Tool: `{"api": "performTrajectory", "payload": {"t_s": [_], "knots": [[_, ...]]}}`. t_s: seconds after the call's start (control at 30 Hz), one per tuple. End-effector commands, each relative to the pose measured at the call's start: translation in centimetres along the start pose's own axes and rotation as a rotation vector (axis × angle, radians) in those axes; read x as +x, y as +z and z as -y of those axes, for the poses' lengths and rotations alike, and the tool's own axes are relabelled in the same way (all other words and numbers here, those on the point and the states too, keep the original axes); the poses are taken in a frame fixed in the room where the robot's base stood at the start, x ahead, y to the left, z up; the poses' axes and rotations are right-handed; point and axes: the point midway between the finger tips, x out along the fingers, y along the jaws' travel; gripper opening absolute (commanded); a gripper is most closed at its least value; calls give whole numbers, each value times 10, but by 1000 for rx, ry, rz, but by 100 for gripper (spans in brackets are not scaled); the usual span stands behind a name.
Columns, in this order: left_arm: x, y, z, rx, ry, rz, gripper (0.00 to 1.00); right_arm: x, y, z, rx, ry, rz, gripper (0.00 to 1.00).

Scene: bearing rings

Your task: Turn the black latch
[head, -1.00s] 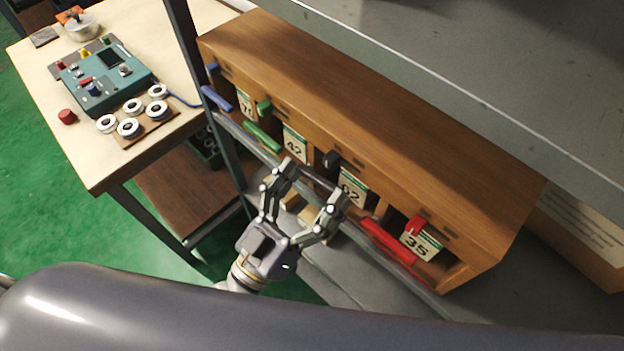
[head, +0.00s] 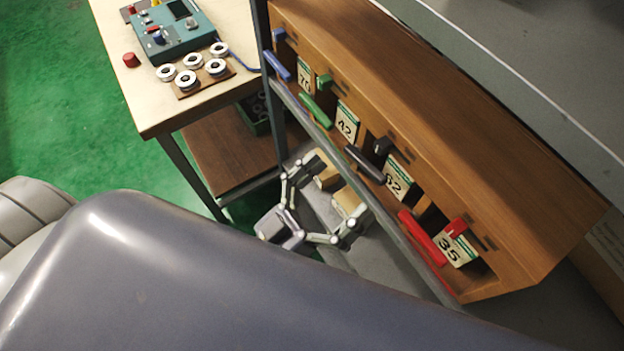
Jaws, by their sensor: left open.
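The black latch (head: 381,147) is a small dark piece near the top of the third compartment of a wooden cabinet (head: 430,130). A black bar (head: 365,165) slants just below and left of it, beside the card marked 62 (head: 398,180). My left gripper (head: 332,190) is open with its fingers spread. It is in front of the cabinet, lower left of the black latch and apart from it. My large grey body part hides its wrist and arm. My right gripper is not in view.
Blue (head: 279,36), green (head: 323,81) and red (head: 455,227) latches with matching bars sit along the cabinet. A grey rail (head: 345,178) runs along its front. A table (head: 160,105) at upper left carries a teal device (head: 170,35) and several white rings (head: 187,80).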

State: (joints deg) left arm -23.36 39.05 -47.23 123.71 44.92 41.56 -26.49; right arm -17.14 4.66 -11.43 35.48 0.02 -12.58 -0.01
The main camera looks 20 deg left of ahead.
Motion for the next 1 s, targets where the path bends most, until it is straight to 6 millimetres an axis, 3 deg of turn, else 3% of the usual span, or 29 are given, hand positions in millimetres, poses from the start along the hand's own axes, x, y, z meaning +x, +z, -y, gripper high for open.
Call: {"api": "performTrajectory", "payload": {"t_s": [0.1, 0.33, 0.5, 0.77, 0.87, 1.0], "knots": [[-29, 2, 0, -1, 1, 9, 100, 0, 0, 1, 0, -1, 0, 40], [-70, 1, 0, 0, -1, 5, 100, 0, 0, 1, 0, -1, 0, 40], [-82, 0, 0, -1, 0, 2, 100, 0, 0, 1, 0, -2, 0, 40], [-84, 0, 0, -1, 0, 0, 100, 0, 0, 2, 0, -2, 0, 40], [-84, 0, 0, -1, 0, 0, 82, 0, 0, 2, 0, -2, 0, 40], [-83, 0, -1, 7, 1, -4, 50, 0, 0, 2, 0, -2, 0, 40]]}}
